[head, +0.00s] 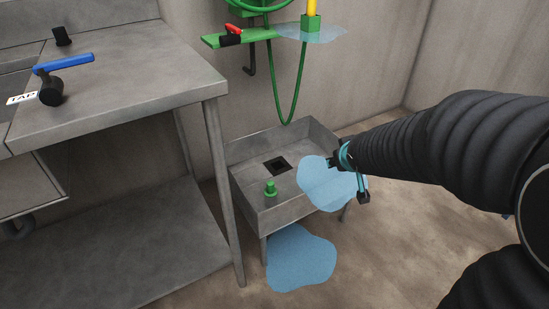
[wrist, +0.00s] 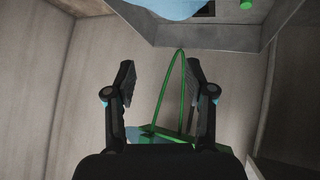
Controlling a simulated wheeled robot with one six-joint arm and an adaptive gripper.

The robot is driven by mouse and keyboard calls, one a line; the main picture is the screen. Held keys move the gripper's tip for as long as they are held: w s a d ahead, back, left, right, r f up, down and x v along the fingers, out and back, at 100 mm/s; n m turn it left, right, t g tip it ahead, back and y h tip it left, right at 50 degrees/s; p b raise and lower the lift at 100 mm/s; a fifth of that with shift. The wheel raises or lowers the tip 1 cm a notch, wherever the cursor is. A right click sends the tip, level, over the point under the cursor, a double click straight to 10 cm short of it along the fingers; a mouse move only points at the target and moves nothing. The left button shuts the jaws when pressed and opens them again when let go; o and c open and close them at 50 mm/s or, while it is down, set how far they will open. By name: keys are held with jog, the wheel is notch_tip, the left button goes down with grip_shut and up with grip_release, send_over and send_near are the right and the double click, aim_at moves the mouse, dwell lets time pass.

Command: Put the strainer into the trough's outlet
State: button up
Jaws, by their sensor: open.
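The strainer is a small green knobbed piece (head: 270,188) standing on the floor of the grey metal trough (head: 315,131), near its front left. The outlet (head: 278,165) is a dark square hole in the trough floor, just behind the strainer and apart from it. My gripper (head: 348,180) is over the trough's right side, to the right of the strainer. In the wrist view my gripper (wrist: 160,75) is open with nothing between its fingers. There the strainer (wrist: 246,4) and the outlet (wrist: 206,9) show at the top edge, partly cut off.
Blue water lies at the trough's right (head: 322,184) and on the floor (head: 300,258). A green hose (head: 278,100) hangs behind the trough from a green shelf (head: 240,38). A metal bench (head: 140,85) with a blue-handled tap (head: 64,64) stands left.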

jog(key=w+a+f+n+y, duration=0.25)
jog(key=w+a+f, duration=0.35)
jog(key=f, duration=0.3)
jog(key=n+g+y+b, duration=0.1)
jog(key=n+y+b, duration=0.15)
jog(key=y, duration=0.25)
send_near(273, 187)
jog(key=x, duration=0.3)
jog(key=shift+b+x, duration=1.35)
jog(key=shift+x, duration=2.8)
grip_shut()
